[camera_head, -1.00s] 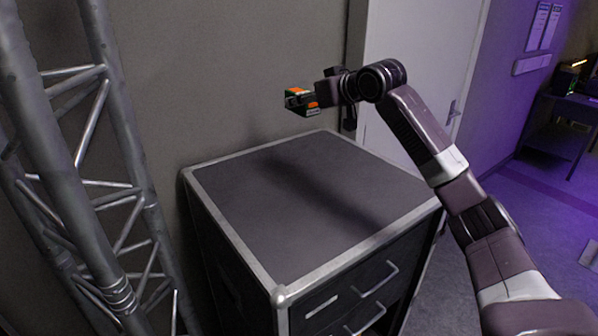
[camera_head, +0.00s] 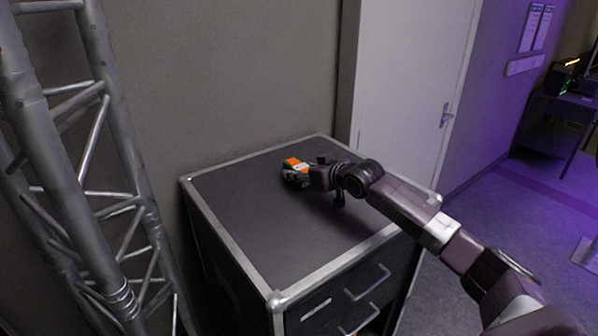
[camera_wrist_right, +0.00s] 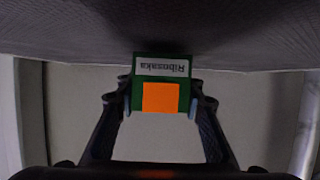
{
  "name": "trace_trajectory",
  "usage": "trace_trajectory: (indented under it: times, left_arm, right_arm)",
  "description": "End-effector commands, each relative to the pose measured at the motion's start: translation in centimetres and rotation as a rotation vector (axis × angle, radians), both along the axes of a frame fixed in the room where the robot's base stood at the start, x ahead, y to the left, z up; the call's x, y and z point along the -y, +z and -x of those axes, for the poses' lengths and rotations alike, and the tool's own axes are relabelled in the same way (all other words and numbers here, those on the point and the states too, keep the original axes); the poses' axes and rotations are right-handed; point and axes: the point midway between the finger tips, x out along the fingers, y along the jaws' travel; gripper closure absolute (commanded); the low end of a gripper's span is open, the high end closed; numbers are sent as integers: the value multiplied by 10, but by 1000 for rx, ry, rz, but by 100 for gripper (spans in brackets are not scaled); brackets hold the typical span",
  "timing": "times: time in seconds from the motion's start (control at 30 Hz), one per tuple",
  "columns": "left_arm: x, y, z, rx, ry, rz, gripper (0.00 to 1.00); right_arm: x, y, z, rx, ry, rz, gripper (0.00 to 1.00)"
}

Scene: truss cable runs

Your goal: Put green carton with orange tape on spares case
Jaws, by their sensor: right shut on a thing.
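The green carton with orange tape (camera_head: 297,168) is at my right gripper (camera_head: 300,177), over the back part of the spares case's dark top (camera_head: 260,225). In the right wrist view the carton (camera_wrist_right: 160,68) shows a white label and an orange patch, and the right gripper's fingers (camera_wrist_right: 160,107) are shut on its two sides. The carton is very close to the case top; I cannot tell whether it touches. My left gripper is not in view.
A metal truss (camera_head: 120,190) stands left of the case, close to its side. A wall is behind the case and a white door (camera_head: 410,80) at the back right. A dark table (camera_head: 558,115) stands far right. The rest of the case top is clear.

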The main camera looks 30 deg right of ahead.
Motion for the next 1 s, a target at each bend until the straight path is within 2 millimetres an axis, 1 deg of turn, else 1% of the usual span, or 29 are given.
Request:
trace_trajectory:
  times: [0.1,0.33,0.47,0.5,0.63,1.0]
  left_arm:
    - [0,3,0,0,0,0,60]
    - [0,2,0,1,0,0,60]
    - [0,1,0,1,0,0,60]
    - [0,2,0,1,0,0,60]
    - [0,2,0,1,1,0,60]
    - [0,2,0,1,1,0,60]
  right_arm:
    - [0,-7,0,3,-1,0,94]
    - [0,-7,0,4,-1,1,94]
    - [0,-11,0,4,0,1,94]
    - [0,-11,0,2,-1,1,61]
    - [0,-11,0,2,-1,1,47]
    - [1,-8,2,1,0,2,47]
